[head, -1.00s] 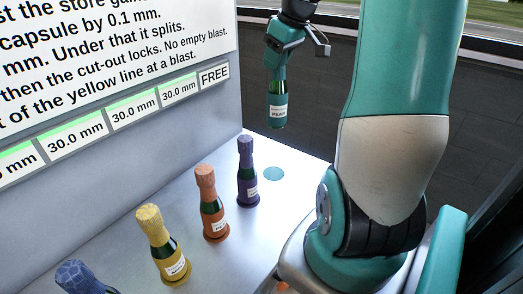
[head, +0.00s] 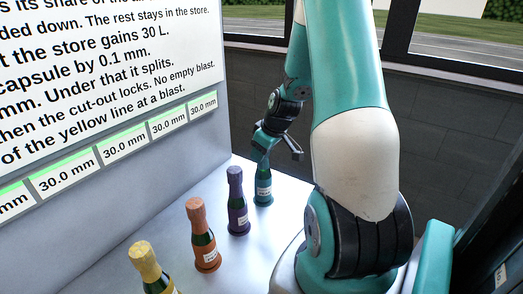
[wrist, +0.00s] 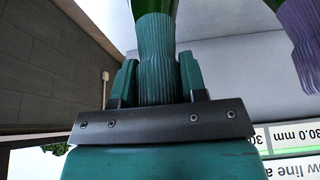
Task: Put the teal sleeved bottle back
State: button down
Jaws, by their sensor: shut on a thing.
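The teal sleeved bottle (head: 263,190) stands upright at the far end of the bottle row, over the spot where a teal disc was visible before. My gripper (head: 264,156) is at its top, with the jaws around the neck. In the wrist view, the ribbed teal sleeve (wrist: 156,62) sits between the two fingers of my gripper (wrist: 157,82), which are shut on it. Whether the base bears fully on the table is hard to tell, but it appears at table level.
A purple-topped bottle (head: 237,205) stands close to the left, then an orange one (head: 203,238) and a yellow one (head: 148,268). A panel (head: 110,110) with text and 30.0 mm labels rises on the left. The purple sleeve (wrist: 300,28) also shows in the wrist view.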

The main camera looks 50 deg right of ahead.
jog(key=shift+f, duration=0.2)
jog(key=c, duration=0.7)
grip_release()
jog(key=shift+o, duration=0.2)
